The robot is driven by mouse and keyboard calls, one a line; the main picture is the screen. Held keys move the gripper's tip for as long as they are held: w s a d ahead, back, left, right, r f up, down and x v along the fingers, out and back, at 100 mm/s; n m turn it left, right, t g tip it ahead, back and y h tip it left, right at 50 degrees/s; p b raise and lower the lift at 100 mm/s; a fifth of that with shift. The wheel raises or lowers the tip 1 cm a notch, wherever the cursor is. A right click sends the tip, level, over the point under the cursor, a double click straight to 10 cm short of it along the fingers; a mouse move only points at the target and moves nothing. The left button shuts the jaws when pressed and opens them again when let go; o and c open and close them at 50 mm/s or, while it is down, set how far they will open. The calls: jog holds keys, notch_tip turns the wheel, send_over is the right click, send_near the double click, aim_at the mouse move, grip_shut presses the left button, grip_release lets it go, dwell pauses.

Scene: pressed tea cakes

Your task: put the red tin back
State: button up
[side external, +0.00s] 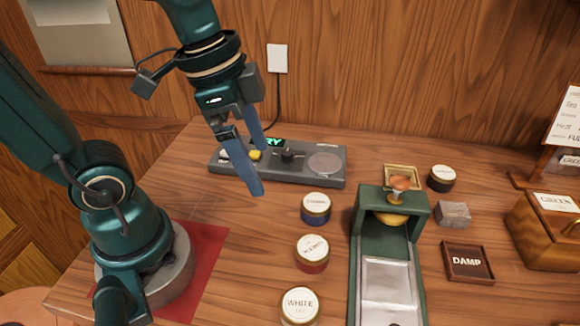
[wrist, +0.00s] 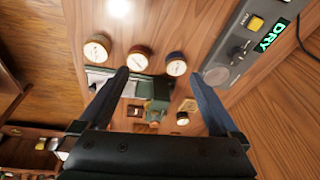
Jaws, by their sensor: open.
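The red tin (side external: 312,263) with a pale lid stands upright on the table, between a blue tin (side external: 315,215) and a tin labelled WHITE (side external: 299,310). In the wrist view the red tin (wrist: 138,65) is the middle one of the row, near the left fingertip in the picture. The blue tin (wrist: 176,71) is to its right there. My gripper (side external: 260,170) is open and empty, above the table in front of the grey device and left of the tins. In the wrist view both fingers of my gripper (wrist: 159,73) are apart with nothing held between them.
A grey device (side external: 230,172) with a yellow button and a round plate stands at the back. A green press (side external: 365,240) is right of the tins. Farther right are a dark tin (side external: 441,182), a grey block (side external: 453,214), a DAMP tray (side external: 452,276) and a wooden box (side external: 540,235).

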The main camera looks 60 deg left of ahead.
jog(key=shift+s+a+f+n+t+y, duration=0.15)
jog(key=shift+s+n+t, duration=0.3)
jog(key=shift+n, duration=0.7)
jog(key=shift+s+a+n+t+y, duration=0.25)
jog(key=shift+s+n+t, duration=0.2)
jog(key=shift+n, duration=0.75)
jog(key=shift+s+a+f+n+t+y, duration=0.1)
jog(key=shift+s+a+n+t, duration=0.3)
jog(key=shift+n, duration=0.75)
jog(key=shift+d, duration=0.15)
